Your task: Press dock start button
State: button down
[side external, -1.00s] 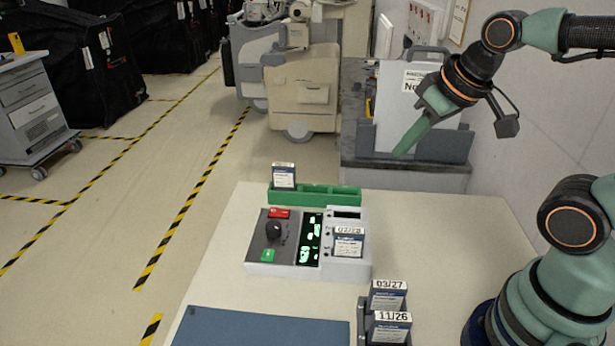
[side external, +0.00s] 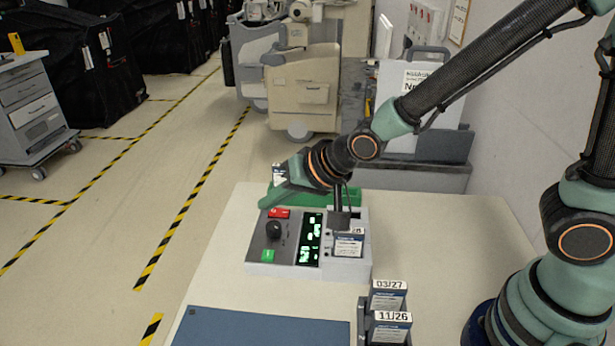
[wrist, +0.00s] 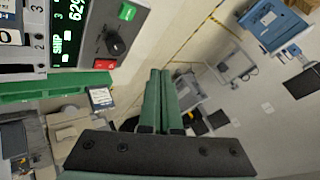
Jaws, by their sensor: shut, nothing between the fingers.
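The dock (side external: 283,270) is a grey-white box on the table with a green button (side external: 268,256) at its front left. A black knob (side external: 273,230) and a red button (side external: 279,213) sit behind the green button. A lit display (side external: 311,240) is to their right. My gripper (side external: 264,204) is shut and empty, above the dock's back left edge, nearer the red button than the green one. In the wrist view the shut fingers (wrist: 160,75) are right of the red button (wrist: 105,64), and the green button (wrist: 127,12) shows near the top.
A green holder (side external: 345,196) with a card stands behind the dock, partly hidden by my arm. Dated cards (side external: 389,297) stand in a rack at the front, and a blue mat (side external: 260,328) lies front left. The table between mat and dock is clear.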

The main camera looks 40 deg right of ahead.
aim_at(273, 256)
jog(key=shift+a+f, duration=0.3)
jog(key=shift+a, duration=0.3)
jog(key=shift+f, duration=0.15)
jog(key=shift+f, duration=4.3)
jog(key=shift+f, duration=0.1)
jog(key=shift+w+d+f, duration=0.1)
jog(key=shift+f, duration=0.2)
jog(key=shift+f, duration=0.4)
jog(key=shift+r, duration=0.8)
